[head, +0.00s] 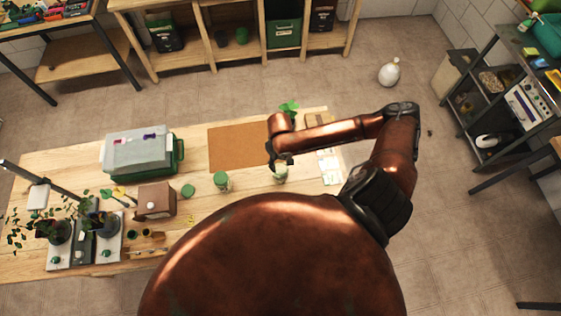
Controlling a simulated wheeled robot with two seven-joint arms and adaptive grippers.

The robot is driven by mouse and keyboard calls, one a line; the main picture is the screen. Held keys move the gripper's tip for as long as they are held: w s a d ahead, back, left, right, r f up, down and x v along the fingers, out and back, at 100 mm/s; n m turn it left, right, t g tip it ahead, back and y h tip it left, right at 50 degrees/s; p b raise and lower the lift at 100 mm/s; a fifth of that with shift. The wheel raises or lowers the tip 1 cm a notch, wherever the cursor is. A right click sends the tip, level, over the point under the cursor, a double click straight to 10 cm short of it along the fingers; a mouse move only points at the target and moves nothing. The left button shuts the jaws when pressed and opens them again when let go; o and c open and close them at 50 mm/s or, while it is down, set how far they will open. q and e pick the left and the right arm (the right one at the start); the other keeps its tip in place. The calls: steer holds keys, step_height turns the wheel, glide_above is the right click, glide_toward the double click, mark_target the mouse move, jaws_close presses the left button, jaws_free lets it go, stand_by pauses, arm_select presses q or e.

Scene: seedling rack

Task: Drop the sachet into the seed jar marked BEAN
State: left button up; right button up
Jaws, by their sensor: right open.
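My right gripper (281,162) points down over the table, open, directly above or at a small pale jar (280,176). The gap between gripper and jar is hard to judge. A second jar (221,181) with a green top stands to its left. Further left is a round green lid or jar top (188,191). Their labels are too small to read, so I cannot tell which is BEAN. Several flat whitish packets or cards (329,166) lie to the right of the gripper; I cannot tell whether one is the sachet. My left gripper is not in view.
The wooden table (80,165) also holds a brown mat (236,147), a grey-lidded green bin (140,154), a brown box (155,201), and potted plants (104,224) at left. A green seedling (289,106) stands behind my arm. Shelves (230,50) line the back.

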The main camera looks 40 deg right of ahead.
step_height(320, 180, up, 12)
stand_by(0.6)
